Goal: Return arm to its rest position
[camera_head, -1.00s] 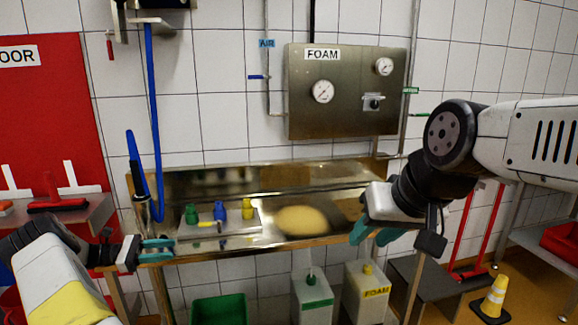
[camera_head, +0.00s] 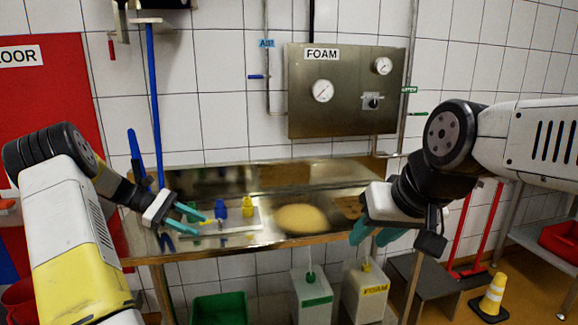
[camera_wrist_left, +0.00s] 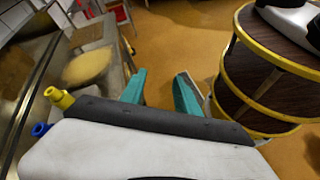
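My left arm comes in from the left with a bent elbow. My left gripper (camera_head: 193,222) is in front of the steel bench's left end, close to the white board in the picture. Its teal fingers are spread, and in the left wrist view the gap between the fingers (camera_wrist_left: 160,88) is empty.
The steel bench (camera_head: 270,238) holds a white board with green, blue (camera_head: 220,209) and yellow (camera_head: 248,207) items and a round pale-yellow disc (camera_head: 300,218). Below are a green crate (camera_head: 219,309) and white canisters (camera_head: 311,297).

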